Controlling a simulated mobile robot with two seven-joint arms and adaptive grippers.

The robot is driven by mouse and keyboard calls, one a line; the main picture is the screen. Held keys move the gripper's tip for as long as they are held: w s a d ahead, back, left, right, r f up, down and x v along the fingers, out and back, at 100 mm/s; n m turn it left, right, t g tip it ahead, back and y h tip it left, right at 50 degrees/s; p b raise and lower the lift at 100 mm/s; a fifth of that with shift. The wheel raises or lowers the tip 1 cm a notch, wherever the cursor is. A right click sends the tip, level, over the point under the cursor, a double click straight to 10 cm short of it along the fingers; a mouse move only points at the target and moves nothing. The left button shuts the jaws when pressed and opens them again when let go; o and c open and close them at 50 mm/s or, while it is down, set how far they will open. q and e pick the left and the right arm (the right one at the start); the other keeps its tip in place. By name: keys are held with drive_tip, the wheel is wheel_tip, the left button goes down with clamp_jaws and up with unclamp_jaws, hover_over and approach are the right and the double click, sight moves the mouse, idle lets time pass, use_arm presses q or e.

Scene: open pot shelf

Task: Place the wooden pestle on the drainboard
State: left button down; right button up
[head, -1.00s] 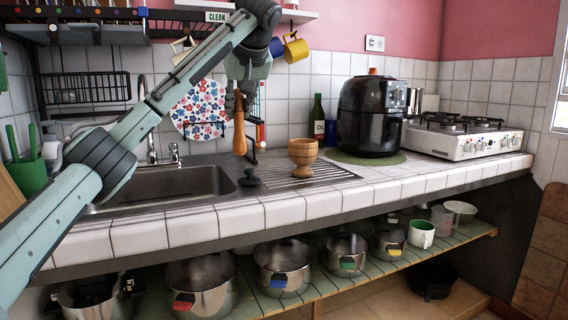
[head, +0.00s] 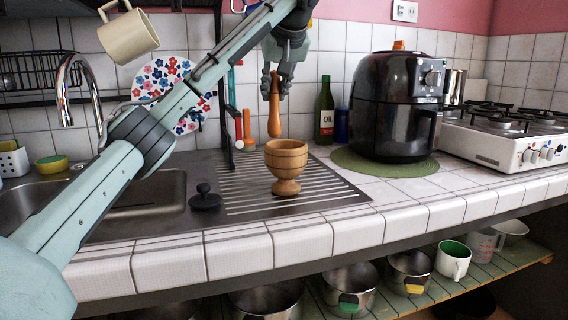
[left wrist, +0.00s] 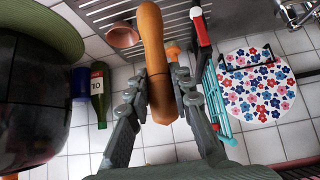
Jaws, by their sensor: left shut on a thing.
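The wooden pestle (head: 274,108) hangs upright in the head view, held by its top in my left gripper (head: 277,88). The left wrist view shows the pestle (left wrist: 152,50) between the two fingers of the gripper (left wrist: 160,92). The drainboard (head: 234,185) is a ridged metal surface right of the sink; its ridges show at the top of the left wrist view (left wrist: 112,12). A wooden mortar (head: 286,160) stands on it. The pestle's lower end appears just above and behind the mortar's rim; the exact gap is unclear. My right gripper is out of view.
A black plug (head: 205,198) lies between the sink (head: 140,200) and the ridges. A black air fryer (head: 395,105) stands on a green mat (head: 385,165), with an oil bottle (head: 326,112) beside it. A rack (head: 228,120) stands behind. Ridges left of the mortar are clear.

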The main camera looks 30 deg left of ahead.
sight(278, 126)
use_arm(q)
drive_tip(key=shift+w+f, duration=0.1)
drive_tip(key=shift+w, duration=0.25)
wheel_tip(278, 126, down, 5)
drive_tip(key=shift+f+b, duration=0.15)
drive_tip(key=shift+b, duration=0.55)
drive_tip(key=shift+f, duration=2.15)
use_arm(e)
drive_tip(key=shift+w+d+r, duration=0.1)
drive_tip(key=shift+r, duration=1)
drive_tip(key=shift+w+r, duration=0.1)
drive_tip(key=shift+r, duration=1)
use_arm(q)
drive_tip(key=shift+f+b, duration=0.1)
drive_tip(key=shift+b, duration=0.25)
drive_tip(key=c, duration=1.3)
unclamp_jaws()
drive_tip(key=shift+c, duration=0.2)
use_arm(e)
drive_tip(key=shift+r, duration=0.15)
